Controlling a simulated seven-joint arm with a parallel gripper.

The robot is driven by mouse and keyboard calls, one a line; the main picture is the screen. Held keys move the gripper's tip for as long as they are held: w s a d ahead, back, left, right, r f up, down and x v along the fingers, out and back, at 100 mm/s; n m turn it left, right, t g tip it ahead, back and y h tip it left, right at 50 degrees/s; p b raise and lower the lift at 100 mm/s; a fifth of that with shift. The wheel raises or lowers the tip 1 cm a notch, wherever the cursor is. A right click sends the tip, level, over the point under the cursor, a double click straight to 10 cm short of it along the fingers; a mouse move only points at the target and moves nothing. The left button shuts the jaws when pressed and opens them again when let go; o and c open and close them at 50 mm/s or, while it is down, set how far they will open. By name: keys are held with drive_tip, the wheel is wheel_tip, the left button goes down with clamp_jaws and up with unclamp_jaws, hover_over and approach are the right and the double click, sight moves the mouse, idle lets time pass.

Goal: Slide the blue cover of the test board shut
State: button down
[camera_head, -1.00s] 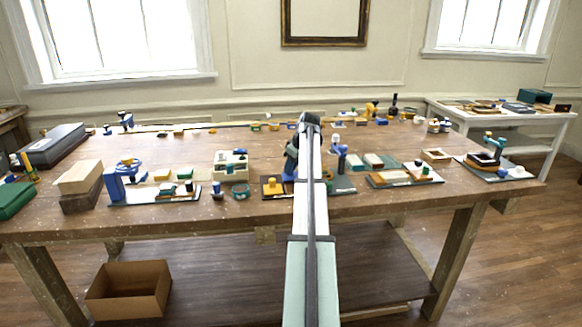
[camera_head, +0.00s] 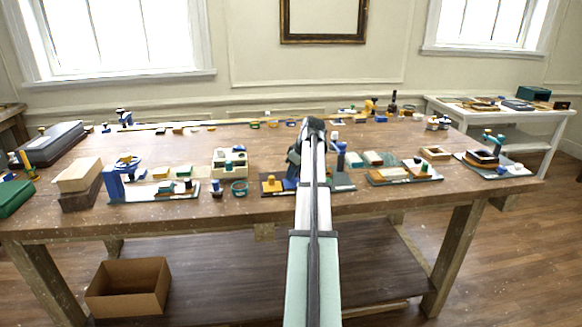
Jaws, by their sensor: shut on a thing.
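The test board (camera_head: 268,192) lies near the front edge of the table, just left of my arm, with a yellow block (camera_head: 271,184) on its left part. The blue cover (camera_head: 290,184) shows as a small blue patch on the board's right part, partly hidden by my arm. My gripper (camera_head: 292,177) points down at the blue cover and is shut on it. The fingertips are small and dark here. How far the cover stands along the board cannot be told, as my arm hides the right side.
A cream block with holes (camera_head: 229,163) and a teal ring (camera_head: 239,188) stand left of the board. A blue upright piece (camera_head: 340,157) stands close right of my arm. Boards with small parts (camera_head: 405,173) lie further right.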

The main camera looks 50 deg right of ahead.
drive_tip(key=shift+s+a, duration=0.55)
drive_tip(key=c, duration=0.9)
unclamp_jaws()
drive_tip(key=shift+c, duration=0.2)
drive_tip(key=v, duration=1.4)
drive_tip(key=shift+f, duration=0.1)
